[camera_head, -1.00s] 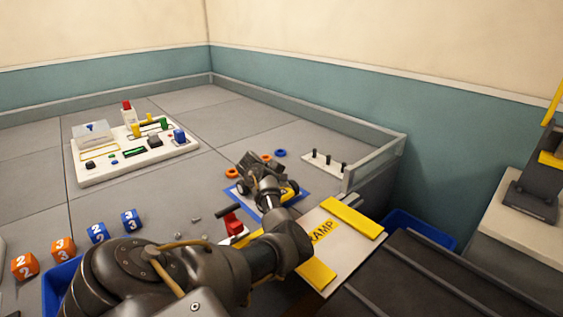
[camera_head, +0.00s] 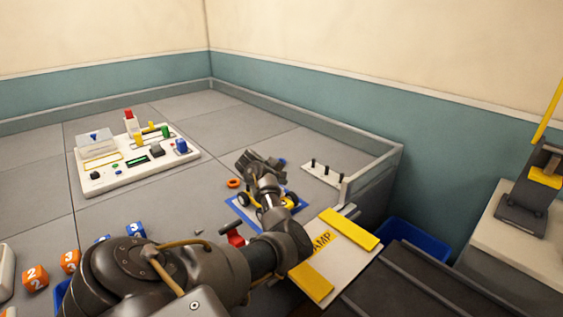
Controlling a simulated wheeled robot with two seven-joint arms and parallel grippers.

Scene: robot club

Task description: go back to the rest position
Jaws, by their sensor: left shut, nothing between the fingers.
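My left arm comes in from the bottom left and reaches toward the middle of the grey table. My left gripper (camera_head: 262,166) is shut and empty, above the far edge of a blue mat (camera_head: 238,211). A small yellow vehicle with black wheels (camera_head: 290,201) stands on the mat beside and partly behind my wrist. My right gripper is not in view.
A white board with switches (camera_head: 150,178) lies at the back left. Orange number cubes (camera_head: 36,277) sit near my arm. A ramp plate (camera_head: 347,246) and a red clamp-like tool (camera_head: 235,237) lie close to my forearm. A white peg board (camera_head: 325,173) stands near the raised border.

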